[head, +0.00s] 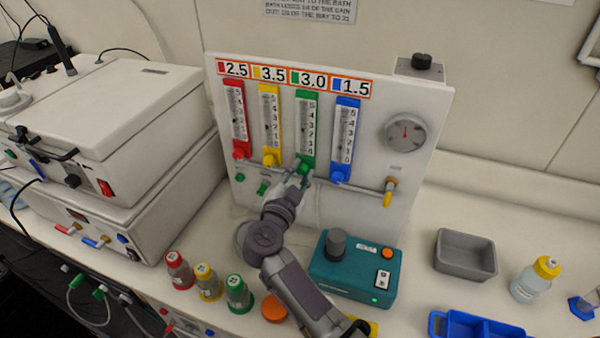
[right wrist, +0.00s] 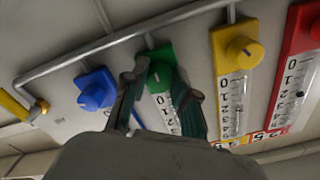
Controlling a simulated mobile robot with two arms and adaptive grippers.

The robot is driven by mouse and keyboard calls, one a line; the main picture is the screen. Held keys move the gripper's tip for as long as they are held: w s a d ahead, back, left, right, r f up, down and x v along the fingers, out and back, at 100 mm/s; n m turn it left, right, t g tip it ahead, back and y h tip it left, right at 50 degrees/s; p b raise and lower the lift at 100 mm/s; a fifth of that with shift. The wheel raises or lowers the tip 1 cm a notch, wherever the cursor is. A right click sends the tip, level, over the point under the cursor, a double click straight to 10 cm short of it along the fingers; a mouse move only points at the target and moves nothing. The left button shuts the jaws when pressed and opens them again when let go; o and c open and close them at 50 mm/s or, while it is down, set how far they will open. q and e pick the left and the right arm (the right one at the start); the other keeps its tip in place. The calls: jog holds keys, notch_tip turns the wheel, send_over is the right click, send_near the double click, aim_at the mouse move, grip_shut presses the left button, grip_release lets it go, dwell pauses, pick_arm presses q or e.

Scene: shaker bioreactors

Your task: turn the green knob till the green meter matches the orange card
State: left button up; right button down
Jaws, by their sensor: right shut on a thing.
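The green meter (head: 306,125) stands on the white panel (head: 415,165) between the yellow meter (head: 269,125) and the blue meter (head: 345,130). Its float is too small to read. The orange-edged card (head: 308,79) above it shows a green square and 3.0. The green knob (head: 306,164) is at the foot of the green meter, partly covered by my right gripper (head: 298,177). In the right wrist view, the fingers of my right gripper (right wrist: 163,84) are on either side of the green knob (right wrist: 160,74), shut on it. My left gripper is not in view.
The red meter (head: 236,112) stands at the panel's left, and a metal pipe (head: 345,185) runs below the meters. A teal device (head: 345,278) and small bottles (head: 205,282) stand in front. A grey tray (head: 465,255) is to the right.

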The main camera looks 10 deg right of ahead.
jog(key=c, duration=0.9)
grip_release()
